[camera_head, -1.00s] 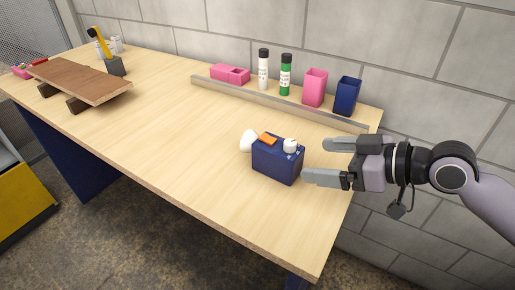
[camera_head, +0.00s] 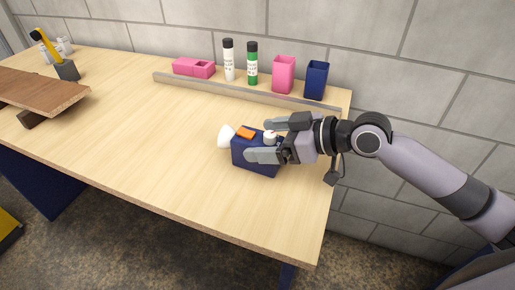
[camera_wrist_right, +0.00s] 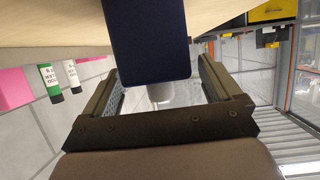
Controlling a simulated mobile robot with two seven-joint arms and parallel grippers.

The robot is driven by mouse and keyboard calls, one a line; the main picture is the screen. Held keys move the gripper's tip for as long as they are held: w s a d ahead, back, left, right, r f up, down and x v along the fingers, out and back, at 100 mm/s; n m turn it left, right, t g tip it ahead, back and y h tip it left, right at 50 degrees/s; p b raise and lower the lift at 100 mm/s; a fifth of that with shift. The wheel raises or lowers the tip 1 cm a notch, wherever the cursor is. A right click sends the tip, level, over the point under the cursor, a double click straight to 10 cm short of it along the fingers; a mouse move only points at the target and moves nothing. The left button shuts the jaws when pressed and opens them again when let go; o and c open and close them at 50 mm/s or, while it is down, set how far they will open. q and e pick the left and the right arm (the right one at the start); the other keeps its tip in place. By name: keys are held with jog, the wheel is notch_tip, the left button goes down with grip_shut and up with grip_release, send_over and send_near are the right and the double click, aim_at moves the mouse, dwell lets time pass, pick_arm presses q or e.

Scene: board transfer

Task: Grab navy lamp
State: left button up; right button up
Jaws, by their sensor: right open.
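The navy lamp (camera_head: 258,169) stands on the table toward its right end. It has a boxy navy body, a white cone on its left side, an orange patch and a white knob on top. My right gripper (camera_head: 258,138) is open, with one finger in front of the lamp and the other behind it. In the right wrist view the navy body (camera_wrist_right: 148,45) shows between the two spread fingers. I see gaps on both sides there, with no clear contact. The near finger hides part of the body in the head view. My left gripper is not in view.
A low grey rail (camera_head: 230,92) runs behind the lamp. A brown board (camera_head: 40,90) lies far left. The middle tabletop is clear.

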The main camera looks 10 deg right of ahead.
jog(key=shift+x, duration=1.25)
jog(key=c, duration=1.1)
jog(key=shift+c, duration=0.5)
jog(key=shift+r, duration=0.1)
